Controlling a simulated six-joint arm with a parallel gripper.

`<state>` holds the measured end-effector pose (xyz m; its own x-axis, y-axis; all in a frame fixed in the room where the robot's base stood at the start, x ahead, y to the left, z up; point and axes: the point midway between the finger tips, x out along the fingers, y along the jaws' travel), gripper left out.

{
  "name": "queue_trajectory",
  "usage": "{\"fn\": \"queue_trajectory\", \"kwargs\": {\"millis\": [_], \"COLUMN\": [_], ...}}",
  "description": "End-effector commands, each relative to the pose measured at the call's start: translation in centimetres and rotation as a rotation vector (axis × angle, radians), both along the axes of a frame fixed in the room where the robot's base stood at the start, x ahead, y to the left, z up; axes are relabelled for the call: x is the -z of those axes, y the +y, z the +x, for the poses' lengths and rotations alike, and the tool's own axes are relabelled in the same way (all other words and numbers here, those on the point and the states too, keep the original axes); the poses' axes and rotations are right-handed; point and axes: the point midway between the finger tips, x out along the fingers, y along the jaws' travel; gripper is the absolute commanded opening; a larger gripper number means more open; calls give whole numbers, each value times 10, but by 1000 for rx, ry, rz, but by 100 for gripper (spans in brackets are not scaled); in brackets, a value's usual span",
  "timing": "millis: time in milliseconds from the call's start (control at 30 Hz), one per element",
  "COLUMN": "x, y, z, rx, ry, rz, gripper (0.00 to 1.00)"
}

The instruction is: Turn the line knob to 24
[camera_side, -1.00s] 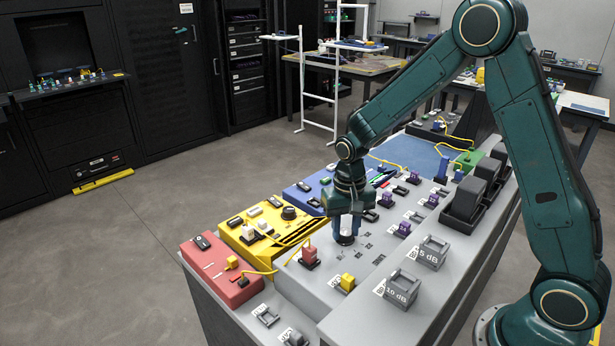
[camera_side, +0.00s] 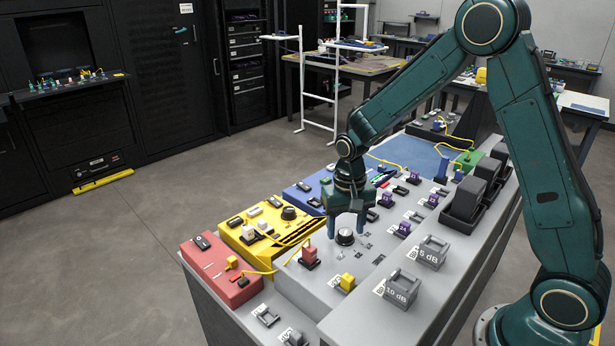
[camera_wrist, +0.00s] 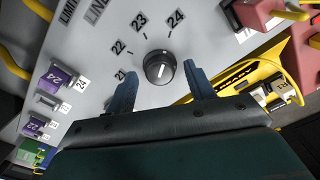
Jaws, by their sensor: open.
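The line knob (camera_side: 345,237) is a black round dial on the grey panel. In the wrist view the knob (camera_wrist: 159,67) has a white mark on its top, and the labels 21, 22, 23 and 24 fan out around it. The mark is small, and I cannot tell exactly which number it points to. My gripper (camera_side: 348,218) is open and empty, its two blue fingers spread apart just behind and above the knob. In the wrist view the fingers (camera_wrist: 160,84) stand on either side of the knob's near side, apart from it.
A red plug (camera_side: 309,255) and a yellow plug (camera_side: 347,282) stand on the panel near the knob. A yellow box (camera_side: 240,241) and a red box (camera_side: 215,267) lie left. Purple plugs (camera_side: 386,200) and grey attenuator blocks (camera_side: 402,287) stand to the right.

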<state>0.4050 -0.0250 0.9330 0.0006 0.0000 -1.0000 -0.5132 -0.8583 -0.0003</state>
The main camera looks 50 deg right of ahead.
Motion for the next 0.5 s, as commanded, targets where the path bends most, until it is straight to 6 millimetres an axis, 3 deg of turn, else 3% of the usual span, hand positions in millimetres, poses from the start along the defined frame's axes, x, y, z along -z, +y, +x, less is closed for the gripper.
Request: {"fn": "queue_trajectory", "kwargs": {"millis": [267, 500], "x": [-28, -68], "y": [0, 0], "z": [1, 1], "rx": [0, 0], "ry": [-4, -6], "rz": [0, 0], "gripper": [54, 54]}}
